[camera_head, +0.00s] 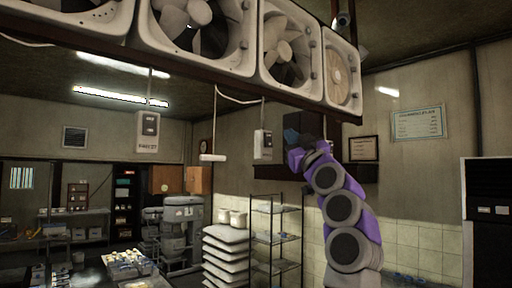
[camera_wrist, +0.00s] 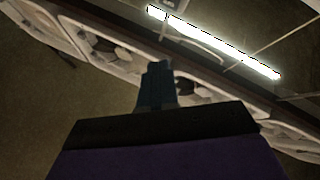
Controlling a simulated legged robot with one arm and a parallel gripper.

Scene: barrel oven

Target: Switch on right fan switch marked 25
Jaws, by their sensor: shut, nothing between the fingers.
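Two pale switch boxes hang on cords below the row of fans in the head view. The nearer box (camera_head: 147,132) hangs at left, and its small label is too blurred to read surely. The smaller box (camera_head: 263,144) hangs to its right, side-on, its marking unreadable. My gripper (camera_head: 292,136) is raised just right of the smaller box in the picture; I cannot tell the gap in depth. In the wrist view my gripper (camera_wrist: 158,68) is shut and empty, pointing up toward the fans. No switch box is clear in the wrist view.
White-framed fans (camera_head: 284,48) are mounted on a dark beam (camera_head: 200,62) overhead. A pale hanging bar (camera_head: 212,157) is left of the smaller box. A wire shelf rack (camera_head: 275,235) and stacked white sacks (camera_head: 226,250) stand below. A dark cabinet (camera_head: 487,220) is at right.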

